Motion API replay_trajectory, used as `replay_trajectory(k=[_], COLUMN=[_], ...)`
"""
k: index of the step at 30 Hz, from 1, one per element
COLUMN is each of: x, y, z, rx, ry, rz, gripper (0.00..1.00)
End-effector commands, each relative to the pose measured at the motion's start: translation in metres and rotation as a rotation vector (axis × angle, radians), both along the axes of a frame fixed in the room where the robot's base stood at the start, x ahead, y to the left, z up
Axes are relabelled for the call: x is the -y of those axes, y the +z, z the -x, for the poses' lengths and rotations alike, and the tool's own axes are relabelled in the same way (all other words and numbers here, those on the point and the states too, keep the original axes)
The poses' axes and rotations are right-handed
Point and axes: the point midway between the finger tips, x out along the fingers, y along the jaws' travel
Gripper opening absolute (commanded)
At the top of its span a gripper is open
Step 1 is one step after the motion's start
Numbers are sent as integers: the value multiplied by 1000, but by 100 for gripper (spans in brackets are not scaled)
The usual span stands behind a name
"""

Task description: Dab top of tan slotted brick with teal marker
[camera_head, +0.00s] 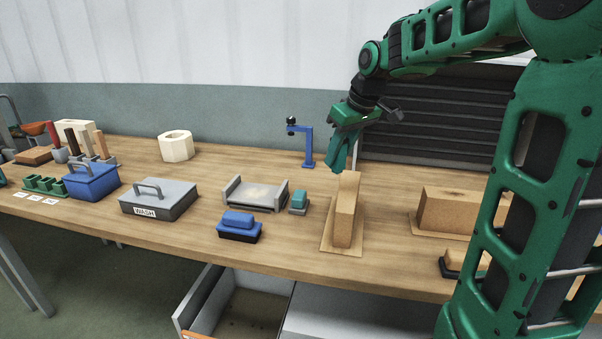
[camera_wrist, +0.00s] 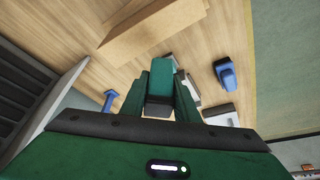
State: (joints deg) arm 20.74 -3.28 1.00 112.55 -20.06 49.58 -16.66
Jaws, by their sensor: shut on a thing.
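My gripper (camera_head: 338,160) points down just above and behind the narrow tan brick (camera_head: 345,212), which stands on a thin tan board. In the wrist view, my gripper (camera_wrist: 160,85) is shut on a teal block (camera_wrist: 160,84), which looks like the teal marker. Its lower end is not clear in the head view. I cannot tell whether it touches the brick. A wider tan brick (camera_head: 448,212) with a dark mark on top sits to the right. No slot shows clearly on either brick. A tan brick also shows at the top of the wrist view (camera_wrist: 150,32).
A teal-topped grey block (camera_head: 299,202), grey tray (camera_head: 254,204) and blue-topped black block (camera_head: 238,228) are left of the narrow brick. A blue post (camera_head: 308,146) stands behind. The grey WASH box (camera_head: 158,206) and blue box (camera_head: 92,184) are farther left. A drawer (camera_head: 240,300) is open below.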

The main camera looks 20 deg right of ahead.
Motion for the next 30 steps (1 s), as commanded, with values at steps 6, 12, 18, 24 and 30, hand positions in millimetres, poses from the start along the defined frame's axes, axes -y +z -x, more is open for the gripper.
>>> replay_trajectory(k=[6,12,18,24,30], x=[35,39,39,39,38], y=[9,3,-16,-35,-46], z=[1,2,2,2,2], rx=[2,1,-1,0,1], ry=[-90,-101,-101,-101,-99], rz=[-1,-2,-2,-2,-1], gripper=[14,14,14,14,14])
